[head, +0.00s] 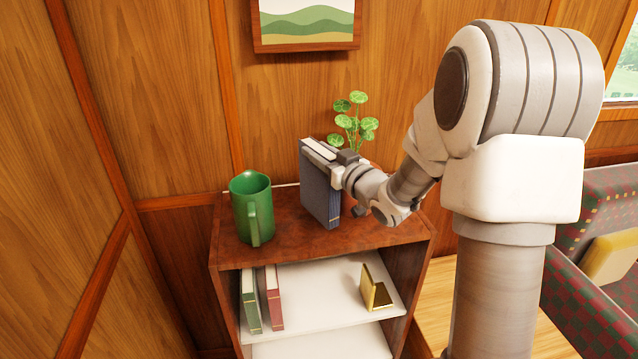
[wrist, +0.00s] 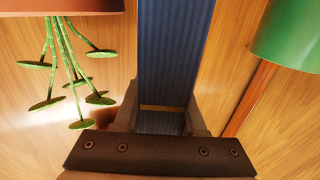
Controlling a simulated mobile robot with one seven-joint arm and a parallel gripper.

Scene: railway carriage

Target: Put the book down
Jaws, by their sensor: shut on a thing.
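The book (head: 318,190) is dark blue and stands upright at the top of the wooden bookcase (head: 290,250), right of the green mug. Whether its lower edge touches the bookcase top or hangs just above it, I cannot tell. My gripper (head: 342,160) is shut on the upper part of the book, reaching in from the right. In the wrist view, which looks upside down, the book's blue cover (wrist: 175,50) lies between my two fingers (wrist: 163,120).
The green mug (head: 252,205) stands left of the book; a plant (head: 353,125) is behind it. The lower shelf (head: 325,290) holds a green book (head: 250,302), a red book (head: 272,300) and a gold bookend (head: 375,290), with free room between. A picture (head: 305,25) hangs above.

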